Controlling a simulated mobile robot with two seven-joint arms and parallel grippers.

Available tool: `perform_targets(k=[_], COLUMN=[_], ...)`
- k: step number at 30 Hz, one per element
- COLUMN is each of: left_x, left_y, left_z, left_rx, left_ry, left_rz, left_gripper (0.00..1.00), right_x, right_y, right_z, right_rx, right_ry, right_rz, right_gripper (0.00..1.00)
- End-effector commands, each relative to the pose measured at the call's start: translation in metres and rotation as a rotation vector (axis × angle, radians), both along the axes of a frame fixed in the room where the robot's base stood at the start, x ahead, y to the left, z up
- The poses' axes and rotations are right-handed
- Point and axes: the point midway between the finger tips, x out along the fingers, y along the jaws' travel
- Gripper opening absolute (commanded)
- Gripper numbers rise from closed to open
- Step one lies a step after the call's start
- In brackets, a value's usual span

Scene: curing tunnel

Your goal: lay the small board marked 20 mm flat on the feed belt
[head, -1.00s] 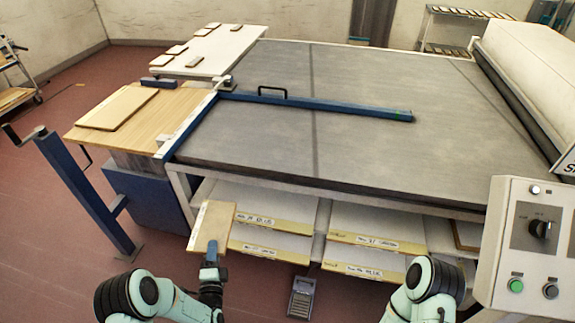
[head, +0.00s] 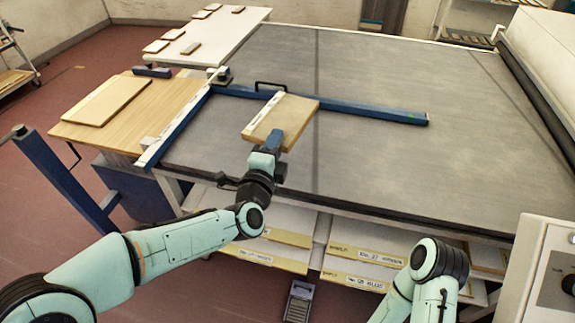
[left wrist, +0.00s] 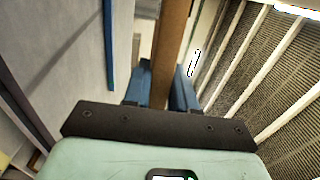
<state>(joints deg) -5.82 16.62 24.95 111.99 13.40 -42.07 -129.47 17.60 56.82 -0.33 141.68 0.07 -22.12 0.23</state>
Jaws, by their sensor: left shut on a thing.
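My left gripper (head: 274,143) is shut on a small tan board (head: 292,116) with a pale labelled strip along its left edge. The label is too small to read in the head view. The board is held above the grey feed belt (head: 385,75), near its front left part, close to the blue guide bar. In the left wrist view the board (left wrist: 170,50) stands edge-on between the two blue fingers (left wrist: 162,88). My right arm shows at the lower right of the head view, but its gripper fingers cannot be made out.
A blue guide bar (head: 375,112) with a black handle lies across the belt behind the held board. A wooden side table (head: 160,110) bears a larger board (head: 105,100). Labelled boards (head: 365,282) lie on shelves below. The belt's right and far parts are clear.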

Motion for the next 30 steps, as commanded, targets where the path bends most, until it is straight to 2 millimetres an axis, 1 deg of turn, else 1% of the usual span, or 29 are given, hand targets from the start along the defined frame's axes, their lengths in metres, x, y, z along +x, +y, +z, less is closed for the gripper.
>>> perform_targets(k=[2, 4, 15, 18, 21, 26, 30], left_x=[0.000, 0.001, 0.000, 0.000, 0.000, 0.000, 0.000], left_y=[0.000, 0.001, 0.000, 0.001, 0.000, 0.001, 0.001], left_z=[-0.006, -0.019, -0.118, -0.140, -0.153, -0.165, -0.186], left_rx=[0.001, 0.002, -0.002, -0.002, -0.002, 0.000, -0.002], left_ry=[0.001, 0.005, 0.008, 0.005, 0.001, -0.001, 0.004], left_rz=[0.000, 0.002, 0.001, 0.001, 0.001, 0.001, 0.001], left_gripper=[0.00, 0.00, 0.00, 0.00, 0.00, 0.00, 0.00], right_x=[-0.001, -0.002, -0.005, -0.006, -0.006, -0.006, -0.006], right_y=[0.000, 0.000, 0.000, 0.000, 0.000, 0.000, 0.000], right_z=[-0.001, -0.003, -0.012, -0.013, -0.014, -0.014, -0.015], right_rx=[0.001, 0.000, 0.000, 0.000, 0.000, 0.000, 0.000], right_ry=[0.002, 0.003, 0.007, 0.007, 0.007, 0.007, 0.008], right_rz=[0.001, 0.000, 0.000, 0.000, 0.000, 0.000, 0.000], right_gripper=[0.43, 0.43, 0.43, 0.43, 0.43, 0.43, 0.43])
